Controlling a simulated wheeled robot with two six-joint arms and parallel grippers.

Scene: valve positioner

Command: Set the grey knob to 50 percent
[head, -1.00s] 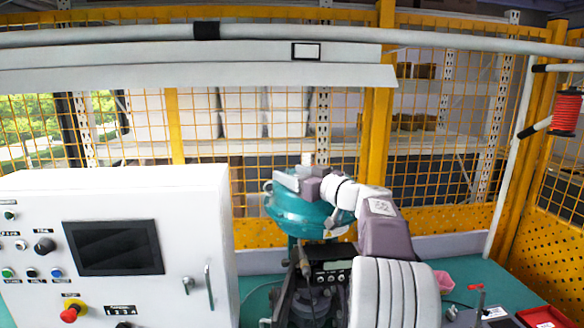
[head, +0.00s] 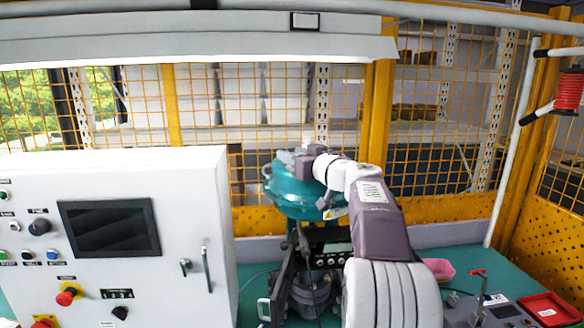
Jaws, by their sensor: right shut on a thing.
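My right gripper (head: 290,158) is at the top of the teal round actuator (head: 296,195), in the middle of the head view. Its arm comes up from the lower right. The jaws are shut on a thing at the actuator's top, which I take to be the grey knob. The jaws hide most of it, and I cannot read its setting. A small pale piece (head: 308,143) shows just above the jaws. My left gripper is out of view.
A white control cabinet (head: 185,185) with a dark screen (head: 109,240), buttons and a door handle stands at left. A black panel (head: 331,254) sits under the actuator. A pink bowl (head: 439,268) and red tray (head: 547,309) lie at right. Yellow mesh fencing closes the back.

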